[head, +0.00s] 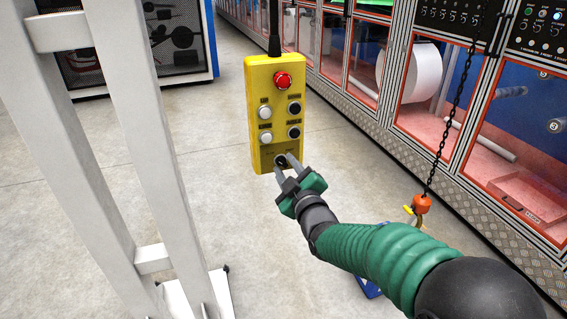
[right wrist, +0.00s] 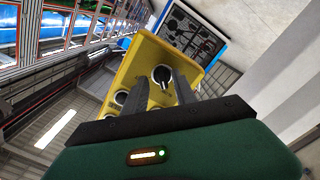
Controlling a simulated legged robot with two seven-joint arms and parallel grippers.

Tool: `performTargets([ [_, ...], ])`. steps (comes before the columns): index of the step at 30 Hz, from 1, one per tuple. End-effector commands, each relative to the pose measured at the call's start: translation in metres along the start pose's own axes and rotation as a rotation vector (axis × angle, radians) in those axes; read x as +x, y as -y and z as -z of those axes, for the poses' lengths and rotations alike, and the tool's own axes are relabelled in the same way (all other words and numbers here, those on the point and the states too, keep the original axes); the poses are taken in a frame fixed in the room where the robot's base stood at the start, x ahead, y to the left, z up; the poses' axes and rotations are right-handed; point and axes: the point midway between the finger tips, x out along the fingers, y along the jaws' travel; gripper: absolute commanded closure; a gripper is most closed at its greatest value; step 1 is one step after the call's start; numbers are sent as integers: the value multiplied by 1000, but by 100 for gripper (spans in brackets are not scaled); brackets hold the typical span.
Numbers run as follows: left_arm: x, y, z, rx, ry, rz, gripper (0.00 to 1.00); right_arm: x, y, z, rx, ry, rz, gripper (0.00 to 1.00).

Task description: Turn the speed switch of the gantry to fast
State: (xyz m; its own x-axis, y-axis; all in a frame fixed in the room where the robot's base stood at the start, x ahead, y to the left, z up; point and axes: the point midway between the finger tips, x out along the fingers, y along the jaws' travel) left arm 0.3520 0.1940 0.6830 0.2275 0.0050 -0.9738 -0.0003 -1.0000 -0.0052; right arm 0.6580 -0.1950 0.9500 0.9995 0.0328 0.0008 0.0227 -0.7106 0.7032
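The yellow control pendant (head: 275,115) hangs upright from a dark cable, with a red button at its top and white and black buttons below. The speed switch (head: 281,160), a dark rotary knob, is at the pendant's bottom; its labels are too small to read. My right gripper (head: 285,163) is at this lower end, its two fingers apart, one on each side of the switch. In the right wrist view the knob (right wrist: 162,76) with its pointer shows between and beyond the open fingers; I cannot tell whether they touch it. My left gripper is not in view.
A white steel frame (head: 150,150) stands at the left. An orange hoist hook (head: 422,204) hangs on a chain at the right, near my right arm. Glass-fronted cabinets (head: 440,90) line the right side. The floor around the pendant is clear.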

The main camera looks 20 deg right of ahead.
Motion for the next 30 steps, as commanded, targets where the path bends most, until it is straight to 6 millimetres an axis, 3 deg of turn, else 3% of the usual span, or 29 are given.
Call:
performTargets([
  [3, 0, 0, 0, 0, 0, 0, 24, 1, 1, 0, -1, 0, 2, 67],
  [11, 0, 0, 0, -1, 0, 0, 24, 2, 2, -1, 0, 1, 4, 100],
  [30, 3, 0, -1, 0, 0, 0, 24, 1, 4, -4, 85, 8, 8, 100],
])
